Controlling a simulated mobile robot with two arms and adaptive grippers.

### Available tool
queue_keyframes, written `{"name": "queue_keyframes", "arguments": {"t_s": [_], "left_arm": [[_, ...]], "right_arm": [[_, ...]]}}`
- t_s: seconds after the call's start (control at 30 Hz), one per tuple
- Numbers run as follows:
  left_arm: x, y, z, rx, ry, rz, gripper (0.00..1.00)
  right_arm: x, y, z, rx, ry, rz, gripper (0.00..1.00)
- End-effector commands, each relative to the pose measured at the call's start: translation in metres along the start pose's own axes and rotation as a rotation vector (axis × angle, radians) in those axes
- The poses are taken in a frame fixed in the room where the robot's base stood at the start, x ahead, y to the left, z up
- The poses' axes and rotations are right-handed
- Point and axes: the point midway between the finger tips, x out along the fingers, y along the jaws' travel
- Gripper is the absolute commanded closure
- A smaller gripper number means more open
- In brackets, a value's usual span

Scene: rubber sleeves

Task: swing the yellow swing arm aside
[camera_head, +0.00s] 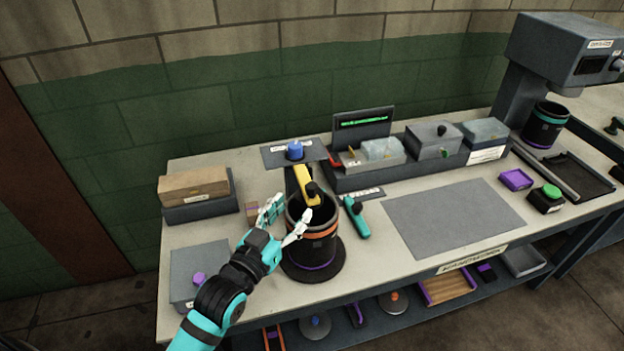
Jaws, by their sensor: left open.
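The yellow swing arm (304,180) reaches over the mouth of a black cylinder (317,247) with an orange band. A dark knob sits at its near end. The cylinder stands upright on a round black base (313,272) at the left half of the bench. My left gripper (288,222) is open at the cylinder's left rim, with its fingers pointing up and right. One finger overlaps the rim in the picture; I cannot tell whether it touches. The gripper appears apart from the yellow arm. My right gripper is not in view.
A teal handheld tool (357,217) lies right of the cylinder. A blue knob (295,150) on a dark plate is behind it. A grey box with a purple knob (199,279) is at front left, and stacked boxes (195,186) behind. The grey mat (452,217) is clear.

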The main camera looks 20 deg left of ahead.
Motion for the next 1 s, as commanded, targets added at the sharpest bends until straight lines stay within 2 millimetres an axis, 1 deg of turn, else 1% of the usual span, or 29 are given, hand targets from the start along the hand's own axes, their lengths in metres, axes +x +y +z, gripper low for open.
{"name": "queue_keyframes", "arguments": {"t_s": [0.03,0.2,0.4,0.5,0.6,0.87,0.93,1.0], "left_arm": [[0.013,0.000,-0.005,0.000,0.002,0.001,0.49],[0.049,0.000,-0.004,-0.001,0.002,0.000,0.49],[0.080,0.000,-0.002,-0.001,0.000,0.001,0.49],[0.089,0.000,-0.001,-0.001,0.000,0.001,0.49],[0.093,0.001,0.000,0.000,0.000,0.001,0.49],[0.094,0.001,0.001,0.000,-0.001,0.001,0.49],[0.094,0.001,0.001,0.000,-0.001,0.001,0.56],[0.094,0.001,0.001,0.000,-0.001,0.001,0.65]], "right_arm": [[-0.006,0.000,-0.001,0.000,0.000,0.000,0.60],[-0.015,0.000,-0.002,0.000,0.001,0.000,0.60],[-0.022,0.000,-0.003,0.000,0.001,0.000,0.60],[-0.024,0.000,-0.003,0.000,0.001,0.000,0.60],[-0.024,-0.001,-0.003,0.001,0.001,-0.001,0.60],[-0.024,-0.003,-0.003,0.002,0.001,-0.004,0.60],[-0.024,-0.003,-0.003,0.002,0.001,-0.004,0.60],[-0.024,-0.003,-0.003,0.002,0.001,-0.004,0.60]]}}
